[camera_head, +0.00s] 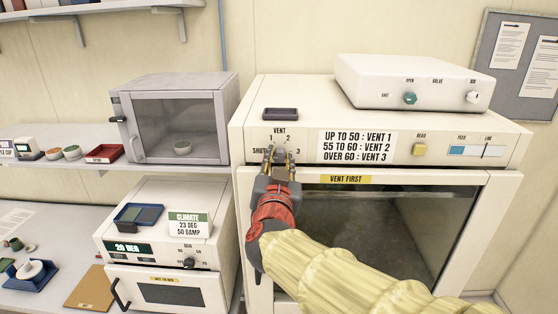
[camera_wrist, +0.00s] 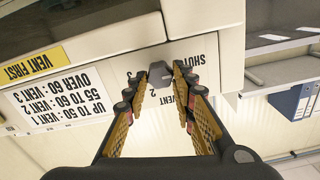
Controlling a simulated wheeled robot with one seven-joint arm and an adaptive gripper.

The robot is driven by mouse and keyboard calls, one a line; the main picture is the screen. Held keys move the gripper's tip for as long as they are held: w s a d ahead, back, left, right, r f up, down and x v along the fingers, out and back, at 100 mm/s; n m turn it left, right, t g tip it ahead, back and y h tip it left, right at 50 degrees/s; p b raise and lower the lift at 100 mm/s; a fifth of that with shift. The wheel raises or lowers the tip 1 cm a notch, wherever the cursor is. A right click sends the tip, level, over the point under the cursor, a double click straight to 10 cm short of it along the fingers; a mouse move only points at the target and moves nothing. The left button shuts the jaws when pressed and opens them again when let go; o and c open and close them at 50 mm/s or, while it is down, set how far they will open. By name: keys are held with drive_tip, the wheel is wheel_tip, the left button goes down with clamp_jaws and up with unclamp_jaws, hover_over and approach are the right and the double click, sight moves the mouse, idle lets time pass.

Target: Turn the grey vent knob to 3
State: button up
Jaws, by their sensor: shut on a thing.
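The grey vent knob (camera_wrist: 160,74) sits on the front panel of the large cream oven (camera_head: 250,125). Its dial reads SHUT, 1, 2 and 3 from left to right under the word VENT (camera_head: 279,130). My gripper (camera_head: 279,156) is at the dial, reaching up from below right, and is shut on the knob. In the wrist view, which is upside down, the knob lies between the two fingertips of my gripper (camera_wrist: 156,76). The fingers partly cover the dial, and I cannot tell which mark the knob points to.
A label (camera_head: 357,146) beside the knob lists vent settings by range. A yellow "VENT FIRST" strip (camera_head: 345,179) is above the oven's glass door. A dark tray (camera_head: 281,114) and white box (camera_head: 415,82) sit on top. A grey glass-fronted cabinet (camera_head: 177,120) stands at left.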

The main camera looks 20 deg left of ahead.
clamp_jaws()
